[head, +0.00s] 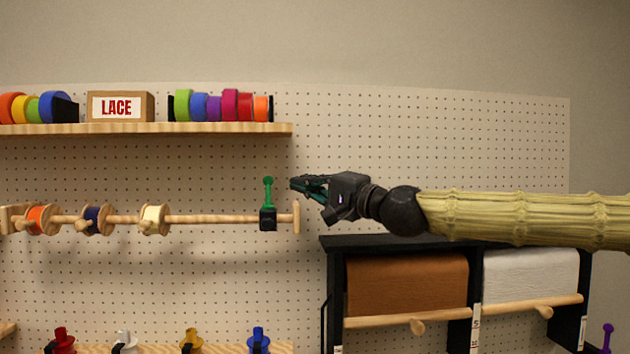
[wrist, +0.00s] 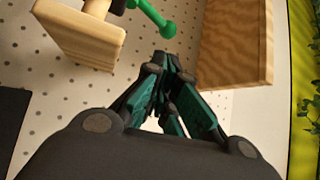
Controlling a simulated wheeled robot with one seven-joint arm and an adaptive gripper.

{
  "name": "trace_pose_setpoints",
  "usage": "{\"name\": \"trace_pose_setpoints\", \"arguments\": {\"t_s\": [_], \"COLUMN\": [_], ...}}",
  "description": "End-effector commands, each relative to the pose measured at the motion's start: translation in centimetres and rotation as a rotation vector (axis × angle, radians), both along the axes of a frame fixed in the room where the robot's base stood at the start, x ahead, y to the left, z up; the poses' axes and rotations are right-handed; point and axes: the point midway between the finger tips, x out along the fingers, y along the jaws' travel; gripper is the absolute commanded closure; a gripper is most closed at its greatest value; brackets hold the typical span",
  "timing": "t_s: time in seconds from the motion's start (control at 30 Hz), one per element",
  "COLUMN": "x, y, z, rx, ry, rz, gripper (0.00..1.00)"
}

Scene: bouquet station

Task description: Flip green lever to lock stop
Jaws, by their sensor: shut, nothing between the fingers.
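The green lever (head: 268,189) stands upright on a black stop block (head: 268,218) near the right end of the wooden spool rod (head: 215,219). My gripper (head: 293,184) is shut and empty, just to the right of the lever and close to the height of its knob. In the wrist view the lever (wrist: 155,17) shows at the top, its round knob a little beyond my closed fingertips (wrist: 168,62). The knob and fingertips look apart. Most of the stop block is hidden in the wrist view.
The rod's wooden end piece (head: 296,217) stands just right of the block. Spools of orange, dark blue and cream sit along the rod to the left. A shelf (head: 150,129) with ribbon rolls and a LACE box is above. Black paper-roll rack (head: 400,243) stands below my arm.

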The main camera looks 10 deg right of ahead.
Motion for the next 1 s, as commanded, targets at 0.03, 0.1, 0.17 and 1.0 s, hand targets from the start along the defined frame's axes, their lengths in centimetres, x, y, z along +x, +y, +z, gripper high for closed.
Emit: {"name": "trace_pose_setpoints", "arguments": {"t_s": [0.03,0.1,0.17,1.0], "x": [0.6,1.3,1.9,4.2], "y": [0.6,1.2,1.8,3.8], "z": [0.3,0.5,0.7,0.9], "rx": [-0.001,-0.001,-0.001,0.000], "ry": [0.003,0.001,0.001,-0.002], "rz": [0.000,0.000,-0.001,-0.003], "gripper": [1.00,1.00,1.00,1.00]}}
